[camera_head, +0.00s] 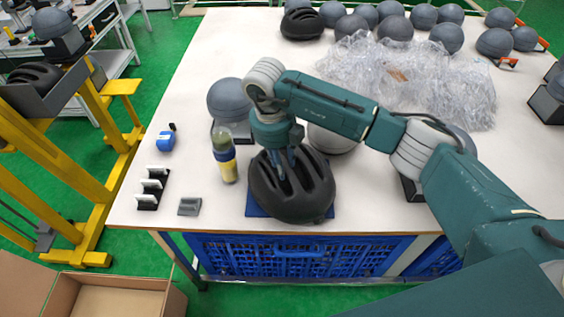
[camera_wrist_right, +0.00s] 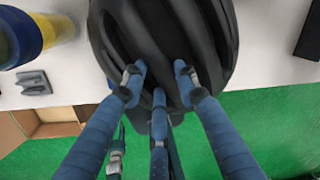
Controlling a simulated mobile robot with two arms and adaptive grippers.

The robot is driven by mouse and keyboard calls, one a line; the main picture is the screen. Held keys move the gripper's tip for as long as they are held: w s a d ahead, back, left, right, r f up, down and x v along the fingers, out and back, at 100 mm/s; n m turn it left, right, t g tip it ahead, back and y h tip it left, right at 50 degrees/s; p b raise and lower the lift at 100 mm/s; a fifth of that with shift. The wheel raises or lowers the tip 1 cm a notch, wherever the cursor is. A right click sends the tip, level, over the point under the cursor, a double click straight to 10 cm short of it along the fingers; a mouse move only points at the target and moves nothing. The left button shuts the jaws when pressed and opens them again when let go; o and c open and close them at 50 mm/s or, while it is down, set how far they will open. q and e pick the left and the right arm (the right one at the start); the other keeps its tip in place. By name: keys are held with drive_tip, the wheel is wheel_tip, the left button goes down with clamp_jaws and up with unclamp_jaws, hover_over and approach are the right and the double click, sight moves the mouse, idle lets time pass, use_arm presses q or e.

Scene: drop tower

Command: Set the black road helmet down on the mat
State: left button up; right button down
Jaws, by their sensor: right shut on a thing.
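The black road helmet (camera_head: 291,192) is at the front edge of the white table, over a blue mat (camera_head: 254,210). Only small parts of the mat show around the helmet. I cannot tell for sure whether the helmet touches the mat or hangs slightly above it. My right gripper (camera_head: 283,172) points down onto the helmet's top, its fingers shut on the shell. In the right wrist view the blue fingers (camera_wrist_right: 160,85) are against the helmet's dark ribs (camera_wrist_right: 165,30). My left gripper is in neither view.
A yellow and blue bottle (camera_head: 225,165) stands close left of the helmet. A small grey block (camera_head: 189,206), black rack (camera_head: 152,187) and blue item (camera_head: 166,140) lie further left. Grey headforms (camera_head: 227,98) and clear plastic wrap (camera_head: 430,85) fill the back. A yellow frame (camera_head: 95,200) stands left.

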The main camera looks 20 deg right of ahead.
drive_tip(key=shift+f, duration=0.2)
drive_tip(key=c, duration=1.2)
unclamp_jaws()
drive_tip(key=shift+c, duration=0.5)
drive_tip(key=shift+c, duration=1.3)
drive_tip(key=shift+r, duration=0.1)
drive_tip(key=shift+r+p, duration=2)
drive_tip(key=shift+r, duration=2)
